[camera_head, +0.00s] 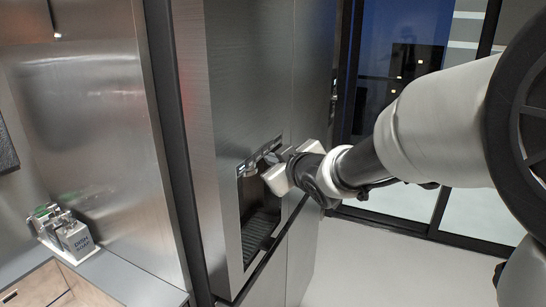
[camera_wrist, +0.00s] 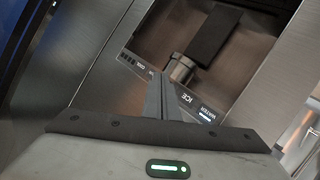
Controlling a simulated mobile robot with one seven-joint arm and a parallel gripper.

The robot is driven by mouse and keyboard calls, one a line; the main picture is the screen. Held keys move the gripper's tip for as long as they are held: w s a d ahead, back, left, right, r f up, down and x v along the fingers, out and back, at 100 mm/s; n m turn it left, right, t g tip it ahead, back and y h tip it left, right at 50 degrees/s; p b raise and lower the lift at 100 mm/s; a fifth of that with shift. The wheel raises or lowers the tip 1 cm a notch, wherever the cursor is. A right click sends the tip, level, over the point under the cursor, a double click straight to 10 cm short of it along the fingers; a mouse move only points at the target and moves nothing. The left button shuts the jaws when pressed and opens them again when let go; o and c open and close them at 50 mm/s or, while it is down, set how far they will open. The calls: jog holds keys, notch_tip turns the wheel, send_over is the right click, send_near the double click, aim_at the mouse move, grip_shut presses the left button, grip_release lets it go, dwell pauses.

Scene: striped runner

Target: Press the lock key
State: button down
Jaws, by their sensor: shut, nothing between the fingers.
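A steel fridge (camera_head: 222,95) has a dispenser with a dark recess (camera_head: 262,215) and a slanted control strip (camera_head: 247,168) above it. In the wrist view the strip (camera_wrist: 189,102) bears the words ICE and WATER, with smaller marks at its upper left end. I cannot make out a lock key; my fingers cover the middle of the strip. My gripper (camera_head: 268,161) is at the strip in the head view. In the wrist view my gripper (camera_wrist: 160,82) is shut and empty, fingertips over the strip; I cannot tell whether they touch it.
A dispenser spout (camera_wrist: 182,68) and a dark paddle (camera_wrist: 215,38) are close to my fingertips. A dish soap holder (camera_head: 72,238) stands on the counter (camera_head: 125,280) at the left. A window (camera_head: 405,100) and open floor (camera_head: 375,262) lie to the right of the fridge.

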jog(key=shift+a, duration=0.1)
dwell(0.3)
jog(key=shift+w+a+b, duration=0.15)
jog(key=shift+a+b, duration=0.15)
jog(key=shift+b, duration=0.05)
jog(key=shift+w+a+b, duration=0.15)
jog(key=shift+a+b, duration=0.15)
dwell(0.5)
dwell(0.4)
jog(key=shift+s+d+r+p, duration=0.1)
jog(key=shift+s+d+p, duration=0.1)
jog(key=shift+d+p, duration=0.2)
jog(key=shift+s+d, duration=0.1)
jog(key=shift+d, duration=0.2)
